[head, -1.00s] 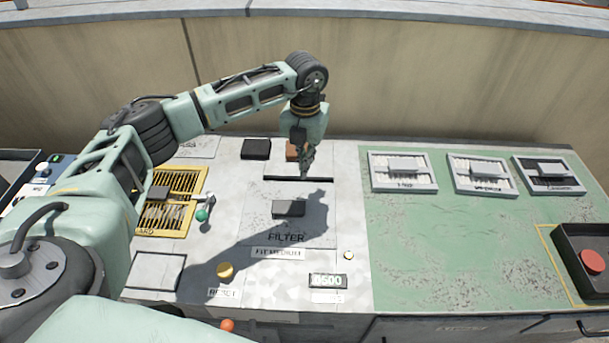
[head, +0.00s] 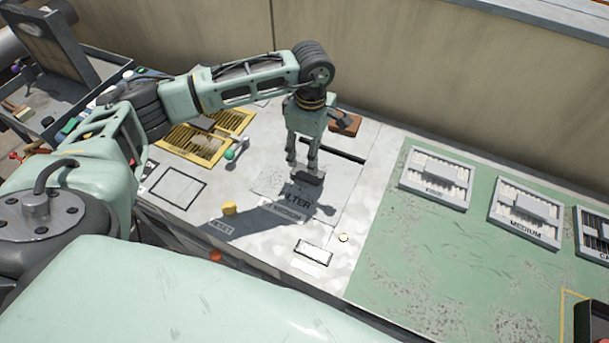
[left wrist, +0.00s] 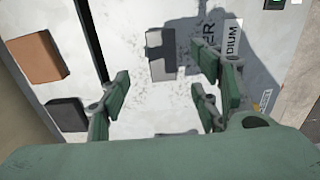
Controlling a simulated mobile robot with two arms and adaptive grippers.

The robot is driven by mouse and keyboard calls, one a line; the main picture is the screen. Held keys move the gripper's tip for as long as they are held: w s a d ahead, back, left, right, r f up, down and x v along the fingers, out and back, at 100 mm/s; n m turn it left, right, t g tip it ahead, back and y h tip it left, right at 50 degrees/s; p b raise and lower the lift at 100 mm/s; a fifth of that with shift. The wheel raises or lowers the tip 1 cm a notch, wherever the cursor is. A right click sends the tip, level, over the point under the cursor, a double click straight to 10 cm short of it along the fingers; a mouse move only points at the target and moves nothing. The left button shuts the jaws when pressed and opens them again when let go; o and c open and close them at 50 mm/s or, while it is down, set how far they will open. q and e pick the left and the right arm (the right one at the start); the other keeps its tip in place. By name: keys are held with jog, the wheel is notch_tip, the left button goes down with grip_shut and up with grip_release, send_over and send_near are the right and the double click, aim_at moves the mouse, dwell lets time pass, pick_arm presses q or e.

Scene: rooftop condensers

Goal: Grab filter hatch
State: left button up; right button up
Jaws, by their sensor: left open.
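The filter hatch (head: 275,186) is a pale, scuffed panel lettered FILTER on the console, lying flat, with a dark block handle (head: 307,178). In the left wrist view the handle (left wrist: 163,55) is a grey block, partly in shadow, on the hatch (left wrist: 150,105). My left gripper (head: 302,166) points down just above the handle, its fingers apart and empty. In the left wrist view the open fingers of the left gripper (left wrist: 163,100) stand to either side, with the handle beyond their tips. I cannot tell whether a fingertip touches the handle. My right gripper is not shown.
A dark slot (head: 333,150) runs behind the hatch, with a brown block (head: 345,124) beyond it. A yellow grille (head: 195,145) and green-knobbed lever (head: 230,155) lie left. Filter trays (head: 437,178) stand on the green surface at right. A yellow button (head: 229,208) sits in front.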

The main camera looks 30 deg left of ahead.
aim_at(308, 175)
pick_arm(q)
jog(key=shift+f, duration=0.3)
jog(key=f, duration=0.1)
jog(key=f+p, duration=0.1)
jog(key=shift+s+a+f, duration=0.15)
jog(key=shift+a+f, duration=0.05)
jog(key=shift+f, duration=0.15)
notch_tip(308, 175, down, 4)
jog(key=shift+d+r+p, duration=0.1)
jog(key=shift+r+p, duration=0.05)
jog(key=shift+p, duration=0.45)
jog(key=shift+f, duration=0.45)
jog(key=c, duration=1.3)
grip_shut()
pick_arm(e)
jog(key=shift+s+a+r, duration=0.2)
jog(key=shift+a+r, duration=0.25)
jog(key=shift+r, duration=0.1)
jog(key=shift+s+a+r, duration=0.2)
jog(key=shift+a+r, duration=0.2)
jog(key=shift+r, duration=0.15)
